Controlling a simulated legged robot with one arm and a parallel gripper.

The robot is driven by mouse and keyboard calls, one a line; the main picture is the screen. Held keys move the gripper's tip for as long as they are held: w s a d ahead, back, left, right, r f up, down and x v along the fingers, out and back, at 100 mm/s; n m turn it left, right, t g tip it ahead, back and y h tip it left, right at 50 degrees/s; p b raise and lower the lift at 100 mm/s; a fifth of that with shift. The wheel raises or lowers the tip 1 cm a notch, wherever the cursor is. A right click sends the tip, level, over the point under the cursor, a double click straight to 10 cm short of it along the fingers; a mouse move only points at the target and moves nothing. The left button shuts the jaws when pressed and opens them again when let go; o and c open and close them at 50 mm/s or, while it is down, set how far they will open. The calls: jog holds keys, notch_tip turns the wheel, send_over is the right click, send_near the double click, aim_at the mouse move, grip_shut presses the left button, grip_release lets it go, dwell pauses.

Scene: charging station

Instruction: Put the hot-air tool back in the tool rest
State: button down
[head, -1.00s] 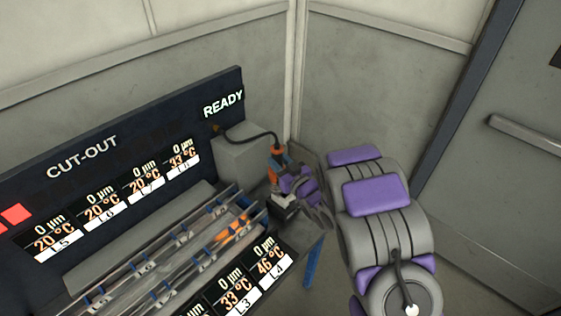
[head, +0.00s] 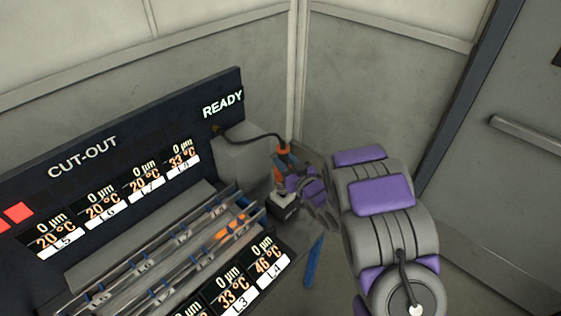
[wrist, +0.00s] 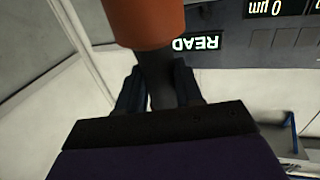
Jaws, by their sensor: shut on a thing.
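The hot-air tool (head: 281,151) has an orange upper part, a blue-grey body and a black cable from its top to the grey box. It stands roughly upright at the right end of the bench. My gripper (head: 289,178) is shut on its body. In the wrist view the tool's orange part (wrist: 145,22) and dark shaft fill the space between the fingers of my gripper (wrist: 160,88). A small pale and black holder (head: 284,205), which looks like the tool rest, is directly below the tool. I cannot tell whether the tool's lower end is inside it.
The grey box (head: 243,160) stands behind the tool. The dark panel (head: 120,150) with temperature readouts and READY runs along the bench's back. Metal rails (head: 165,262) with an orange piece (head: 234,230) lie left of the holder. A wall corner is behind, a door (head: 500,190) at right.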

jog(key=shift+d, duration=0.15)
jog(key=shift+a+f, duration=0.45)
jog(key=shift+a, duration=0.45)
jog(key=shift+d+r+p, duration=0.25)
jog(key=shift+d+r, duration=0.1)
jog(key=shift+r, duration=0.3)
jog(key=shift+d+r+p, duration=0.25)
jog(key=shift+d+r, duration=0.1)
jog(key=shift+r, duration=0.25)
jog(key=shift+a+f, duration=0.15)
jog(key=shift+a, duration=0.3)
jog(key=shift+d+f, duration=0.1)
jog(key=shift+f, duration=0.15)
jog(key=shift+w+d+f, duration=0.1)
jog(key=shift+d+f, duration=0.25)
jog(key=shift+d, duration=0.3)
